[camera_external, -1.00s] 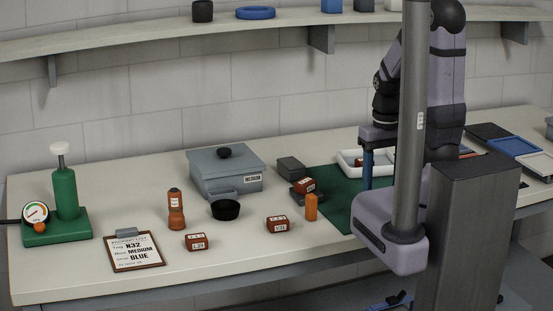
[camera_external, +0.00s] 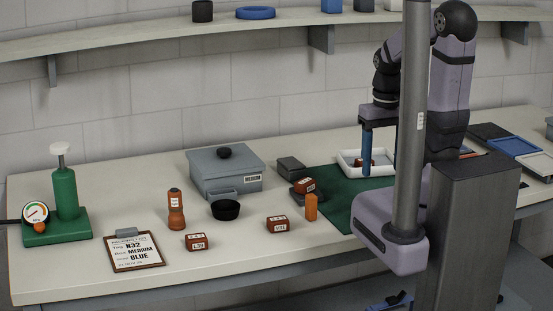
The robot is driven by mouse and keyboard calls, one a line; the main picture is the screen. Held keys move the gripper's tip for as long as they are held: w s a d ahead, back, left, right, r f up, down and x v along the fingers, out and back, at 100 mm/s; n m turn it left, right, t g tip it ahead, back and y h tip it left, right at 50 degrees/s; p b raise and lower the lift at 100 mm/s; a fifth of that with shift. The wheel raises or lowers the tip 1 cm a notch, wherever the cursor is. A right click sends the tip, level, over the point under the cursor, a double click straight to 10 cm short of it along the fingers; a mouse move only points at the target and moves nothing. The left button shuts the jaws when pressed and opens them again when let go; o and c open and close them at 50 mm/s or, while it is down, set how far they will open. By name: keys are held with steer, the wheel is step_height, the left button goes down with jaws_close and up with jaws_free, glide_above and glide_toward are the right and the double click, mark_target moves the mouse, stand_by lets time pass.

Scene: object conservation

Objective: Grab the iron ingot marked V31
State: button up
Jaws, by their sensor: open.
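Several small red-brown ingots with white labels are in view. One ingot (camera_external: 196,242) lies at the front of the bench, and another ingot (camera_external: 277,224) lies to its right. A third ingot (camera_external: 304,186) rests on a dark stand behind an orange cylinder. A red-brown piece (camera_external: 362,162) shows in the white tray, partly hidden. The labels are too small to read surely, so I cannot tell which is V31. My gripper (camera_external: 381,173) points down with its blue fingers apart, empty, near the tray and green mat. The grey pole partly hides it.
A grey lidded box (camera_external: 225,178), black bowl (camera_external: 226,210), orange-brown bottle (camera_external: 175,210) and orange cylinder (camera_external: 311,207) stand around the ingots. A clipboard (camera_external: 137,252) and green pump (camera_external: 64,195) are at left. The green mat (camera_external: 340,200) has bare space.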

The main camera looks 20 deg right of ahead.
steer(key=w+a+t+y+b, duration=0.25)
steer(key=w+a+t, duration=0.35)
steer(key=a, duration=0.9)
steer(key=w+a+t+y+b, duration=0.3)
steer(key=w+a, duration=0.5)
steer(key=a, duration=0.6)
steer(key=s+d+m+t+h+b, duration=0.2)
steer(key=s+d+t+h+b, duration=0.3)
steer(key=s+h, duration=0.45)
steer(key=t+y+p, duration=0.1)
steer(key=p, duration=0.1)
glide_toward(279, 220)
steer(key=x, duration=0.3)
steer(key=shift+w+a, duration=0.2)
steer(key=shift+f, duration=0.45)
steer(key=shift+x, duration=1.1)
steer(key=shift+w+d+r+p, duration=0.2)
steer(key=shift+w+p, duration=0.15)
steer(key=shift+p, duration=0.2)
steer(key=p+x, duration=0.1)
steer(key=x, duration=0.2)
steer(key=shift+d+r, duration=0.1)
steer(key=shift+w+f+p, duration=0.25)
steer(key=shift+w+p, duration=0.15)
steer(key=shift+w, duration=0.25)
